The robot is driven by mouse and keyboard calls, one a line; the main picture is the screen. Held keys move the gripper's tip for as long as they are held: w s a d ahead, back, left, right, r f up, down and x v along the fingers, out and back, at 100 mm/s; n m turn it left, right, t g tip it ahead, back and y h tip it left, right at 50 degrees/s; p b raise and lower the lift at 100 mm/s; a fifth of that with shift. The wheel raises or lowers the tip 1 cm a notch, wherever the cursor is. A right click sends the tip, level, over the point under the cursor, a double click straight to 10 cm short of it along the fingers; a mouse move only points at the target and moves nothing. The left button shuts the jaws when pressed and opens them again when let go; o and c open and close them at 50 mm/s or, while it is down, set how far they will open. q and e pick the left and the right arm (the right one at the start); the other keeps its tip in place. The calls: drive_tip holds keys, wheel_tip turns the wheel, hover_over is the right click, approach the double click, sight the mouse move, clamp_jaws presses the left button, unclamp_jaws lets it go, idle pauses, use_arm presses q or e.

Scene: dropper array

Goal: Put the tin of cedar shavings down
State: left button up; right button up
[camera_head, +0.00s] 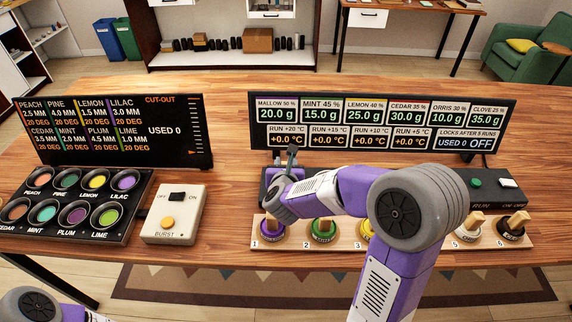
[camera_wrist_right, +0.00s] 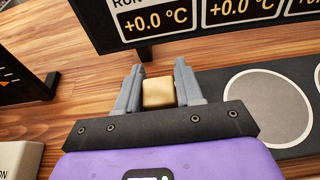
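My right gripper (camera_head: 291,158) is over the left end of the black device behind the tin rack. The wooden rack (camera_head: 340,248) holds a purple tin (camera_head: 271,232), a green tin (camera_head: 323,233), and tins at places 5 (camera_head: 467,231) and 6 (camera_head: 511,229). My arm hides place 4. My left gripper is out of view.
A bare round plate (camera_wrist_right: 268,108) lies right of the gripper on the device. The display board (camera_head: 383,125) stands close behind and lists cedar at 35 %. A burst switch box (camera_head: 174,213) and a dropper tray (camera_head: 75,207) are to the left.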

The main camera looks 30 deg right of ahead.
drive_tip(key=o, duration=0.4)
drive_tip(key=shift+c, duration=0.2)
drive_tip(key=shift+r, duration=0.2)
drive_tip(key=v, duration=1.2)
drive_tip(key=shift+f, duration=0.1)
